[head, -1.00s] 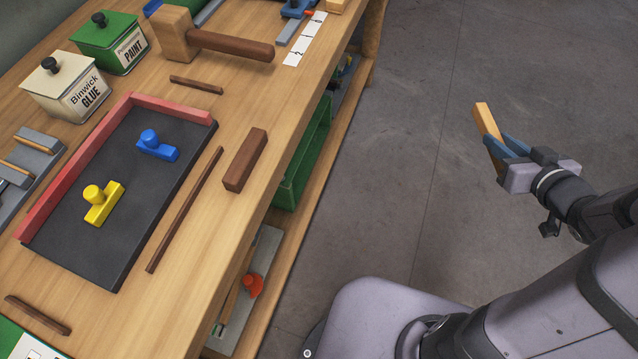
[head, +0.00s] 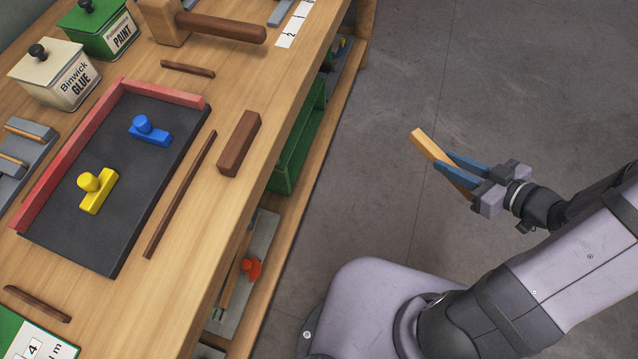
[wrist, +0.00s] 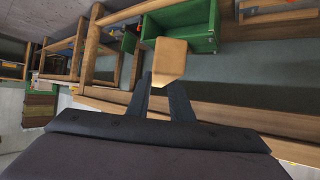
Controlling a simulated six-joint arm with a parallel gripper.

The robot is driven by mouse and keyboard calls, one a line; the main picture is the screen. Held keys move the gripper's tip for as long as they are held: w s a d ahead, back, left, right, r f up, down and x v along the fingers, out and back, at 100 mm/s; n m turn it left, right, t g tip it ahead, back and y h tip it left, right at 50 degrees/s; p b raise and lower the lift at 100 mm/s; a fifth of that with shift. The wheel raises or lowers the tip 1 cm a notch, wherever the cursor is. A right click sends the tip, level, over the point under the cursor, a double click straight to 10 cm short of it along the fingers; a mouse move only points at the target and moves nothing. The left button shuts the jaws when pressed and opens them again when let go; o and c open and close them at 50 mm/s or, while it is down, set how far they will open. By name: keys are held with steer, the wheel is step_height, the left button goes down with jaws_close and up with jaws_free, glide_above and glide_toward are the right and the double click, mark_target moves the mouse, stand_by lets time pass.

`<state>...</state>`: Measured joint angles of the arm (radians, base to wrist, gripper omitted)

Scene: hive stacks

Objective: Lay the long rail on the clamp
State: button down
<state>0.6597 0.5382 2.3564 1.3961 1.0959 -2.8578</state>
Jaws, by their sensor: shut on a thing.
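My gripper (head: 455,172) is shut on a pale wooden bar (head: 430,146), held tilted in the air over the floor, right of the workbench. In the wrist view the bar's pale end (wrist: 171,60) shows between the blue-grey fingers. A long thin dark brown rail (head: 181,195) lies on the bench along the right side of a black board. I cannot tell which bar is the long rail. No part is plainly a clamp; a yellow knobbed piece (head: 98,190) and a blue knobbed piece (head: 150,131) sit on the black board (head: 130,200).
A red fence (head: 70,150) edges the board. A thick brown block (head: 239,143) and a mallet (head: 220,27) lie on the bench. A glue tin (head: 55,80) and a green paint tin (head: 100,30) stand at the back. A green crate (head: 300,145) sits below the bench edge.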

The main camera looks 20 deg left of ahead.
steer(key=w+a+r+n+g+y+p, duration=0.2)
steer(key=a+r+n+g+p, duration=0.3)
steer(key=a+r, duration=1.55)
steer(key=s+a+r+n+g+b, duration=0.1)
steer(key=s+a+n+g, duration=0.1)
steer(key=s+a, duration=0.3)
steer(key=s+a+r+n+g+b, duration=0.2)
steer(key=s+a+n+g, duration=0.1)
steer(key=s+a, duration=0.2)
steer(key=s+a+r+n+g+h+b, duration=0.1)
steer(key=s+a+r+n+g, duration=0.1)
steer(key=s+a, duration=0.3)
steer(key=shift+s+n+g+b, duration=0.3)
steer(key=shift+s+n+g, duration=0.1)
steer(key=shift+s, duration=0.7)
steer(key=s+a+r+n+g+h+b, duration=0.1)
steer(key=s+n+g, duration=0.1)
steer(key=s, duration=0.4)
steer(key=s+a+r+n+g+h+b, duration=0.1)
steer(key=s+a+n+h, duration=0.1)
steer(key=s, duration=0.3)
step_height(320, 180, up, 2)
steer(key=n+g+h+b, duration=0.2)
steer(key=n+g+h, duration=0.1)
steer(key=n, duration=0.1)
glide_above(193, 255)
steer(key=shift+f+b, duration=0.75)
steer(key=shift+f, duration=4.05)
steer(key=shift+f+b, duration=0.25)
steer(key=shift+b, duration=0.05)
